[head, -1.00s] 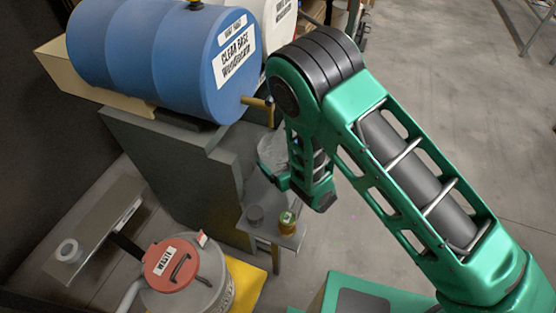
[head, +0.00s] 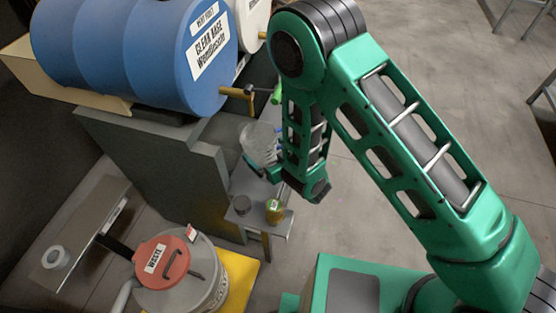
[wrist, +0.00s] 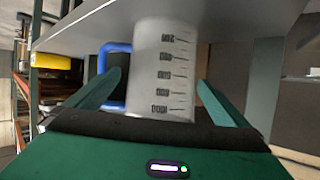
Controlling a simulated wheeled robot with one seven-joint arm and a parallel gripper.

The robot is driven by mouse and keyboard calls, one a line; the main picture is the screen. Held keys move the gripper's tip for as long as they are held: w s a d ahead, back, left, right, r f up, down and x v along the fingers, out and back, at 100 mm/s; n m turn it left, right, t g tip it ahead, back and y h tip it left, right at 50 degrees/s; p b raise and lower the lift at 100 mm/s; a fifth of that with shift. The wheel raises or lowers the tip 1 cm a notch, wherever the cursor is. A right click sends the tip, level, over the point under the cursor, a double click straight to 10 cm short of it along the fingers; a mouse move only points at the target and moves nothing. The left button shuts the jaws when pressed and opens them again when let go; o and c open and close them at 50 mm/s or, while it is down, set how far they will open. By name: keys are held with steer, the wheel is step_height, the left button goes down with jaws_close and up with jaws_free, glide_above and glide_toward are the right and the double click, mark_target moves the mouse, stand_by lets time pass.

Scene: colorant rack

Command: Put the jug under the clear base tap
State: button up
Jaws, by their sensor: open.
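The jug (head: 259,140) is clear, and stands on the small grey stand below the clear base tap (head: 237,93). I cannot tell whether it is directly under the spout. In the wrist view, which looks upside down, the jug (wrist: 164,62) shows dark volume marks and a blue handle (wrist: 112,76) on the left. My gripper (wrist: 159,84) is open, with one finger on each side of the jug; contact is unclear. In the head view my gripper (head: 262,169) is at the jug, partly hidden by my arm.
The blue clear base drum (head: 130,50) lies on a grey block. A red-lidded waste bin (head: 164,257) is at lower left. Floor to the right is open.

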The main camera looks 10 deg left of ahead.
mark_target(271, 156)
steer(key=shift+s+d, duration=0.35)
steer(key=shift+d, duration=0.3)
steer(key=shift+s+d+r, duration=0.2)
steer(key=shift+r, duration=0.2)
steer(key=shift+s+d+f, duration=0.25)
steer(key=shift+s+d, duration=0.2)
steer(key=shift+d, duration=0.05)
steer(key=shift+s+d, duration=0.35)
steer(key=shift+s+d+r, duration=0.15)
steer(key=shift+d+r, duration=0.05)
steer(key=shift+r, duration=0.2)
steer(key=shift+s+d+r, duration=0.15)
steer(key=shift+r, duration=0.25)
steer(key=shift+v, duration=0.75)
steer(key=shift+s+d+r, duration=0.2)
steer(key=shift+s+d, duration=0.2)
steer(key=shift+s, duration=0.25)
